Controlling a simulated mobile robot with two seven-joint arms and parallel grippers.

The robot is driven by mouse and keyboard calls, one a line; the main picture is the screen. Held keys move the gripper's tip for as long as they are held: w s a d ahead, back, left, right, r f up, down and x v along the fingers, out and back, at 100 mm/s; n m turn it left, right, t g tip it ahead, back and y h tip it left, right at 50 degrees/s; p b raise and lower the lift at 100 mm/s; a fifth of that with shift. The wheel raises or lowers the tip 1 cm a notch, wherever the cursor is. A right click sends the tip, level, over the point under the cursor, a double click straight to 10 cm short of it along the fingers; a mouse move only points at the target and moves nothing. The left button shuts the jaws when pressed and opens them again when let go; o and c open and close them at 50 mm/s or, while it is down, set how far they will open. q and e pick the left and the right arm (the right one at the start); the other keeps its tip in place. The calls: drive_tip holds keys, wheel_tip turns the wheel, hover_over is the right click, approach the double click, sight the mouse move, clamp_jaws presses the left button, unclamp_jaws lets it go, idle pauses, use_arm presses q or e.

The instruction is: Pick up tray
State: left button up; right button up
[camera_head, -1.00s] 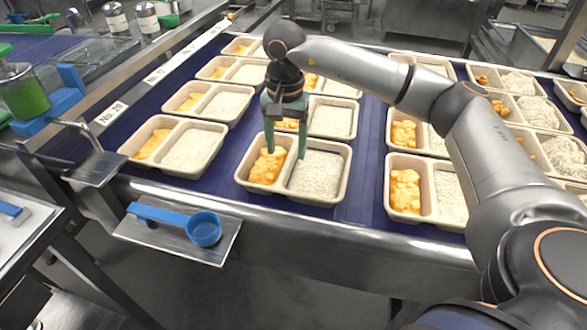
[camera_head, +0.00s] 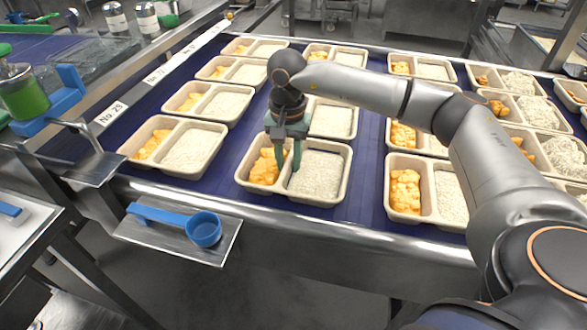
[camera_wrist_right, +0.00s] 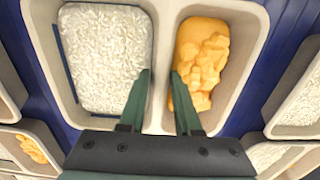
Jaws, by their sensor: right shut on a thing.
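The tray (camera_head: 343,189) is a beige two-compartment tray on the blue belt near its front edge. Its left compartment holds orange-yellow food (camera_head: 262,169) and its right compartment holds white rice (camera_head: 316,174). My right gripper (camera_head: 286,168) reaches down over the tray's middle and is shut on the divider between the compartments. In the right wrist view the fingers (camera_wrist_right: 162,98) sit on either side of the divider (camera_wrist_right: 163,50), one on the rice side and one on the orange side. The fingers partly hide the divider. My left gripper is not in view.
A steel rail (camera_head: 290,225) borders the belt's front. A blue scoop (camera_head: 203,229) lies on a metal shelf before it.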

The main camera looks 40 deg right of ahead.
clamp_jaws()
drive_tip(key=shift+r, duration=0.1)
